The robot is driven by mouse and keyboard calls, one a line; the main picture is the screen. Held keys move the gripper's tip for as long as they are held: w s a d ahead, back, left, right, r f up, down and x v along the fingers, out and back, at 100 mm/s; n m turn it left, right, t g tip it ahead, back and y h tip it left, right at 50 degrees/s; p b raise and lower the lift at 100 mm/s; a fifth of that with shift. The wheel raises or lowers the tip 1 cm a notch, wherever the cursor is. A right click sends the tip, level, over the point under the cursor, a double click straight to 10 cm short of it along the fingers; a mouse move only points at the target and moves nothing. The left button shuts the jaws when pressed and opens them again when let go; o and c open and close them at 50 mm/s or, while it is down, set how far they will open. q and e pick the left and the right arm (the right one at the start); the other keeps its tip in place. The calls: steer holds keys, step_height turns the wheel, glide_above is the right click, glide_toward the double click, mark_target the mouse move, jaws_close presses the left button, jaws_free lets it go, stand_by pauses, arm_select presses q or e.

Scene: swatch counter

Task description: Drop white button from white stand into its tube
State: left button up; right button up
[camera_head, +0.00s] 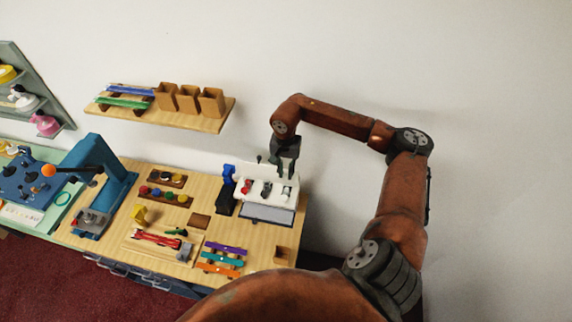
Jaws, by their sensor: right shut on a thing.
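A white stand (255,186) stands at the right back of the wooden counter, with small red, dark and grey pieces on or in it. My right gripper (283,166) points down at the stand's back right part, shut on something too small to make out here. I cannot tell whether the gripper touches the stand. I cannot make out the white button or its tube for certain. My left gripper is not in view.
A blue and black device (227,190) stands just left of the stand, and a grey flat panel (267,215) lies in front. Button trays (165,195), coloured strips (222,257) and a blue press (112,180) occupy the counter (205,185). A wall shelf (210,120) hangs behind.

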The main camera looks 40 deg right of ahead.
steer(key=shift+d, duration=0.25)
steer(key=shift+f, duration=0.5)
steer(key=shift+f+b, duration=1.05)
steer(key=shift+f, duration=1.75)
steer(key=o, duration=0.7)
steer(key=shift+o, duration=0.2)
steer(key=shift+r, duration=0.25)
step_height(320, 180, up, 12)
steer(key=shift+f, duration=0.2)
